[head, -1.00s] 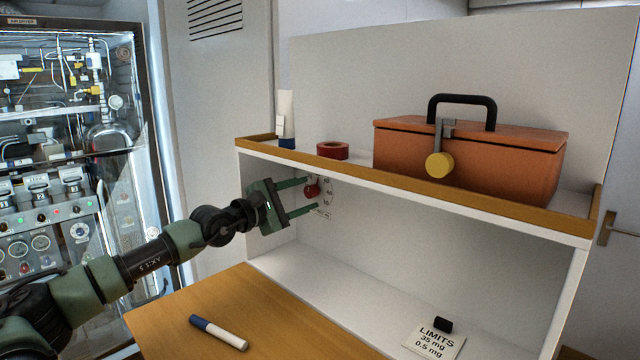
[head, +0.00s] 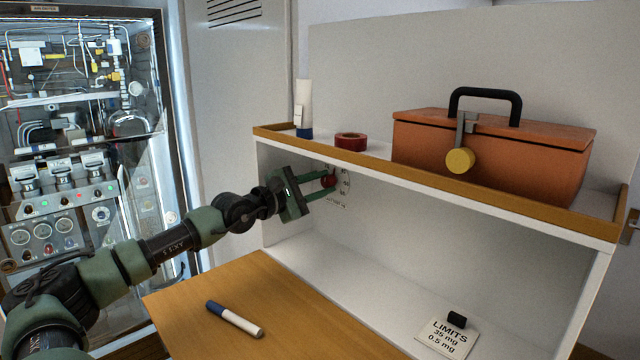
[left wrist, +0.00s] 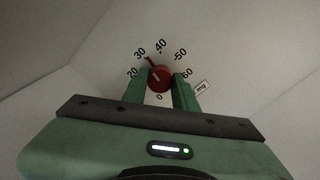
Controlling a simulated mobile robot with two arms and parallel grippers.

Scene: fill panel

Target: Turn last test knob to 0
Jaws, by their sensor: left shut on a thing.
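The round red knob (left wrist: 160,78) is on the white inner wall of the shelf, inside a printed dial. In the left wrist view, numbers 20, 30, 40, 50 and 60 run around its top and sides, with 0 below it. Its pointer appears to lean up and left, near the 30. In the head view the knob (head: 328,181) is small, and the dial marks are hard to read. My left gripper (head: 326,184) reaches in from the left, its two green fingers shut on the knob's sides. My right gripper is not in view.
An orange toolbox (head: 490,155), a red tape roll (head: 351,142) and a white tube (head: 303,105) stand on the shelf top above my gripper. A marker (head: 235,319) lies on the wooden table (head: 190,315). A "LIMITS 35 mg 0.5 mg" card (head: 448,338) lies lower right.

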